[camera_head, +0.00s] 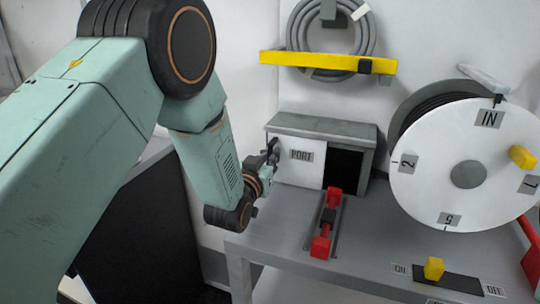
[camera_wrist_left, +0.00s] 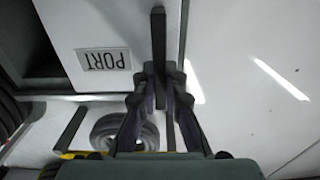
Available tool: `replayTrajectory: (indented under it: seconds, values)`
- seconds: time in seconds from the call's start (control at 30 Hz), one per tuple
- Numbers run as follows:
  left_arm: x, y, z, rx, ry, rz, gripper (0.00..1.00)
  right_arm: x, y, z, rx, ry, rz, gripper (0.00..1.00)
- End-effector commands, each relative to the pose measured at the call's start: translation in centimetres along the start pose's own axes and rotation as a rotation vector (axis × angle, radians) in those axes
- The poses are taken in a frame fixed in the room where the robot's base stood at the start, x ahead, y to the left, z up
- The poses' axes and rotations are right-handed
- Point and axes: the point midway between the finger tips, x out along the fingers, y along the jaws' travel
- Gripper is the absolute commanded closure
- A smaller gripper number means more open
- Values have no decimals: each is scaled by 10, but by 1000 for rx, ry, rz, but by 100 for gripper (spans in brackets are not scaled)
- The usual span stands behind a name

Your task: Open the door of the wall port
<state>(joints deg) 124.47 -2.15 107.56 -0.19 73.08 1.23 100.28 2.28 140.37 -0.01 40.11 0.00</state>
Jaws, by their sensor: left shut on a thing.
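The wall port (camera_head: 325,125) is a grey box frame against the wall at the back of the bench. Its white door (camera_head: 300,170), labelled PORT, covers the left part of the front. A dark opening (camera_head: 344,165) shows to the right of the door. My left gripper (camera_head: 272,155) is at the door's left edge. In the left wrist view its fingers (camera_wrist_left: 159,80) are shut on a dark bar handle (camera_wrist_left: 158,45) beside the upside-down PORT label (camera_wrist_left: 103,59). My right gripper is not in view.
A red-handled lever (camera_head: 328,220) stands on the grey bench (camera_head: 280,240) in front of the port. A large white numbered dial (camera_head: 465,140) is to the right, and a yellow switch (camera_head: 433,268) is at the front. A coiled hose (camera_head: 320,40) hangs above.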

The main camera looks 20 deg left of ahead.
Motion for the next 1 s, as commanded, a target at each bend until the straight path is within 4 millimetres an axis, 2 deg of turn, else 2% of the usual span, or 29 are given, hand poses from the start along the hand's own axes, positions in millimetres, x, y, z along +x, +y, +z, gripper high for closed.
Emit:
replayTrajectory:
  seconds: [0.43,0.47,0.73,1.0]
  values:
    - [2,3,-3,-1,9,0,100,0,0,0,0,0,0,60]
    - [2,3,-3,-1,9,0,89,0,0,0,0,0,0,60]
    - [1,2,-2,-1,5,0,66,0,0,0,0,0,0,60]
    - [0,0,-1,-1,2,0,66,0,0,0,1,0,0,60]
